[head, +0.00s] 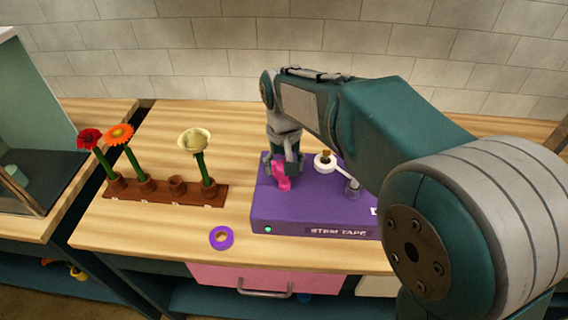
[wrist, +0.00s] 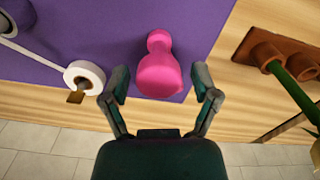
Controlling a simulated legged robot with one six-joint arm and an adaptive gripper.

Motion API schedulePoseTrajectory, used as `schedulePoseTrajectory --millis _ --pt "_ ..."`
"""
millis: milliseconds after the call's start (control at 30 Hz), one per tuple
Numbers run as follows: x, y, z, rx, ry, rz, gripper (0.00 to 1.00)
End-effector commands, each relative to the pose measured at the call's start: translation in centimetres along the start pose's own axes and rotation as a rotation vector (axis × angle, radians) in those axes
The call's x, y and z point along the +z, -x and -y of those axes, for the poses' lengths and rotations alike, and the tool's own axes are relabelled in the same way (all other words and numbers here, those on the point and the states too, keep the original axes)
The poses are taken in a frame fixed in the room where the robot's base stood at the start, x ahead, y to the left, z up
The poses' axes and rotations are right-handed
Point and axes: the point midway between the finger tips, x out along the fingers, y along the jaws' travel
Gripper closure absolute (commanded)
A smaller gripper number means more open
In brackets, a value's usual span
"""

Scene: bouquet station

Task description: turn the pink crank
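The pink crank (head: 283,183) stands on the left part of the purple stem tape machine (head: 310,213). In the wrist view, the crank's pink knob (wrist: 158,75) lies between the two fingers of my gripper (wrist: 160,82). The fingers are spread, with a visible gap on each side of the knob. In the head view, my gripper (head: 284,166) is directly above and around the crank, pointing down, and hides its upper part.
A white tape roll (head: 325,161) sits on the machine right of the crank. A brown rack (head: 165,194) with several flower holders stands to the left. A loose purple tape ring (head: 221,238) lies on the wooden counter in front. A tiled wall (head: 180,60) stands behind.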

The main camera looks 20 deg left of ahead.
Motion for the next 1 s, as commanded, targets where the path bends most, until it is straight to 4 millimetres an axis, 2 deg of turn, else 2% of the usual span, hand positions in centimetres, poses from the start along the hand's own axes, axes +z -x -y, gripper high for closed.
schedulePoseTrajectory --millis 333,467,800,1000 --pt "0.0 0.3 -0.1 -0.001 0.0 -0.006 0.12" --pt "-0.1 1.2 -0.1 -0.002 0.0 -0.01 0.12" --pt "-0.2 8.0 0.0 -0.002 0.001 -0.009 0.12" --pt "-0.2 11.1 0.0 -0.001 0.001 -0.006 0.12"
